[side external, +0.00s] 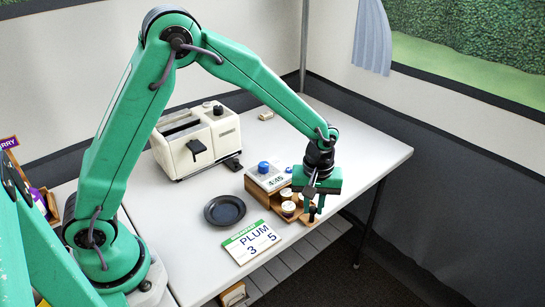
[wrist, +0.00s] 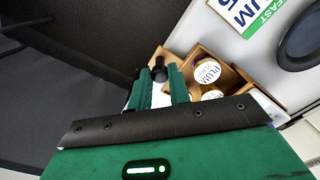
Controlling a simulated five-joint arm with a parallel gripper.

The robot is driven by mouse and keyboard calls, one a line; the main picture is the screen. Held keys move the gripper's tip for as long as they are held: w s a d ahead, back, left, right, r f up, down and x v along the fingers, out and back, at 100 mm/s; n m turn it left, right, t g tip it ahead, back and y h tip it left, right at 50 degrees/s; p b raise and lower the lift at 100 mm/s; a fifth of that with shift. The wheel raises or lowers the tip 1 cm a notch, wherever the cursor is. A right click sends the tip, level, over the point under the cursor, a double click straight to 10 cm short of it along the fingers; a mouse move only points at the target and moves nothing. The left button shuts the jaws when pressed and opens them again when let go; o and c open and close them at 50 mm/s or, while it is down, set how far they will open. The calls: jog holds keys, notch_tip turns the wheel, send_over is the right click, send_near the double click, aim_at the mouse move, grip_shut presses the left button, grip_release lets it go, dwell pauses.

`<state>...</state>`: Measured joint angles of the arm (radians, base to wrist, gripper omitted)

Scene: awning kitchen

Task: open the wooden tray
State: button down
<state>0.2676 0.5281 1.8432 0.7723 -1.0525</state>
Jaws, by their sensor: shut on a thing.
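The wooden tray (side external: 277,212) stands out from under a box with a white top (side external: 268,176), so its inside shows. Several round jars with pale lids sit in it; one lid reads PLUM in the wrist view (wrist: 208,72). The tray's wooden wall also shows in the wrist view (wrist: 232,68). My gripper (side external: 312,214) points down at the tray's front end. In the wrist view its fingers (wrist: 160,82) are shut on a small dark knob (wrist: 159,72) at that end. My gripper hides part of the tray.
A green-and-white PLUM card (side external: 251,241) lies left of the tray. A dark round plate (side external: 225,210) and a cream toaster (side external: 195,140) stand further left and back. The table's right edge (side external: 385,175) is close to my gripper.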

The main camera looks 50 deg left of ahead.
jog(key=shift+d, duration=1.25)
jog(key=shift+r, duration=0.1)
jog(key=c, duration=1.3)
grip_release()
notch_tip(320, 180, up, 8)
